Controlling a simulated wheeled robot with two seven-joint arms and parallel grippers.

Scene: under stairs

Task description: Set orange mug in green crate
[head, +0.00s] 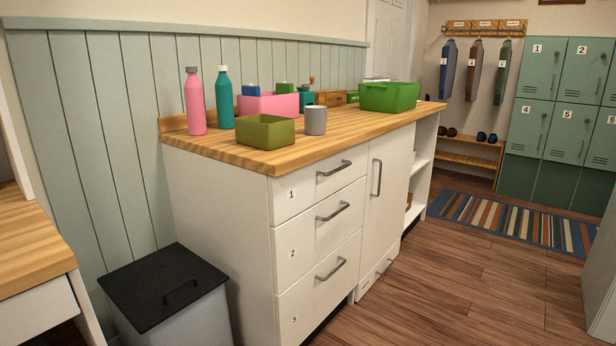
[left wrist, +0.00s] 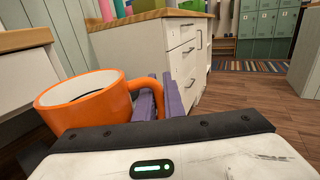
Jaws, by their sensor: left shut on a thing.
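The orange mug (left wrist: 82,102) is in the left wrist view, upright or nearly so, with its handle to the right. My left gripper (left wrist: 152,98) is shut on the mug's handle with its purple fingers. The mug and both grippers are out of the head view. The bright green crate (head: 388,97) stands on the wooden counter (head: 350,119) towards its right end. Its inside is mostly hidden by its walls.
An olive box (head: 265,132), a grey mug (head: 316,120), a pink box (head: 268,104), a pink bottle (head: 194,104) and a teal bottle (head: 224,99) stand on the counter. A black-lidded bin (head: 163,286) stands left of the drawers.

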